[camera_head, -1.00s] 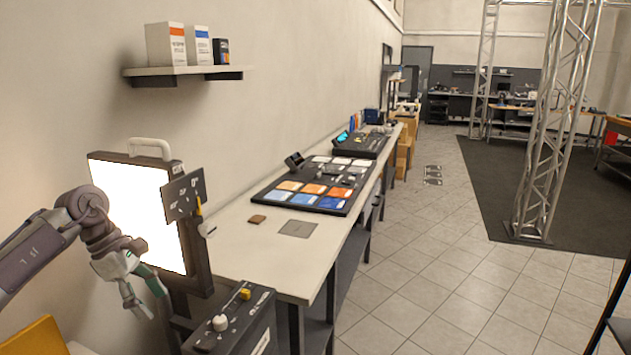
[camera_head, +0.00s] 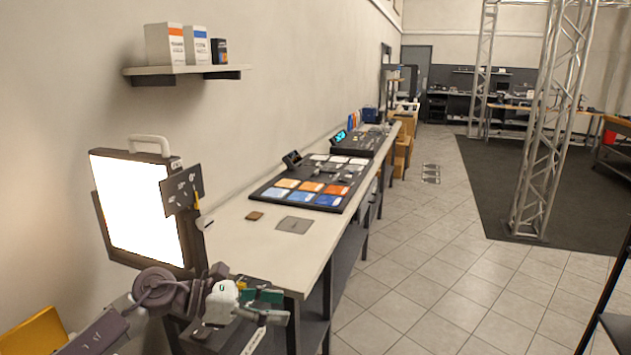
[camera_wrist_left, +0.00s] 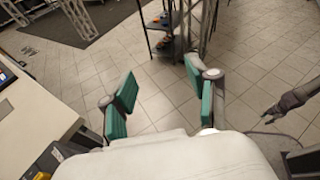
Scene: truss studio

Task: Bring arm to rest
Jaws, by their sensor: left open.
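My left gripper (camera_head: 266,306) is open and empty in the head view, in front of the near end of the long bench. Its two green-padded fingers stand well apart in the left wrist view (camera_wrist_left: 160,98), with tiled floor showing between them. My left arm (camera_head: 150,300) comes in from the lower left and hides most of the dark control box below it. A dark arm end (camera_wrist_left: 285,104) shows at the right of the left wrist view, perhaps my right gripper; its jaws are too unclear to read.
The long bench (camera_head: 262,232) carries a dark panel (camera_head: 340,205) with coloured tiles. A bright light panel (camera_head: 135,207) stands at its near end, close to my left arm. A wall shelf (camera_head: 185,72) holds boxes. Tiled floor (camera_head: 430,260) is clear right of the bench; a truss (camera_head: 540,150) stands beyond.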

